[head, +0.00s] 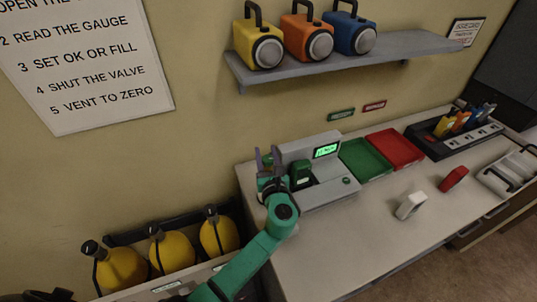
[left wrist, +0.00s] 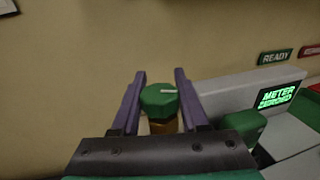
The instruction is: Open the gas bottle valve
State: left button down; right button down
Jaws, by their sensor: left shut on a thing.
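The gas bottle valve shows in the left wrist view as a green knob (left wrist: 159,101) with a pale mark on top, above a brass-coloured stem (left wrist: 163,127). My left gripper (head: 267,153) is at the left end of the grey meter unit (head: 322,191) in the head view. In the left wrist view its two purple fingers (left wrist: 160,80) stand on either side of the knob, shut on it. The bottle below is hidden by the gripper. The meter's lit green screen (head: 326,151) starts with "METER"; its second line is hard to read. My right gripper is not in view.
A green block (head: 300,174) on the meter unit stands close right of my gripper. Green (head: 364,160) and red (head: 396,149) trays lie further right. Several yellow bottles (head: 172,248) stand in a rack at lower left. The front of the counter (head: 330,245) is clear.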

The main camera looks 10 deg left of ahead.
pick_arm(q)
jog(key=shift+a+n+g+y+b, duration=0.2)
jog(key=shift+n+g+y+b, duration=0.4)
jog(key=shift+n+y, duration=0.6)
jog(key=shift+s+y, duration=0.1)
jog(key=shift+y, duration=0.2)
jog(key=shift+c, duration=2.1)
grip_release()
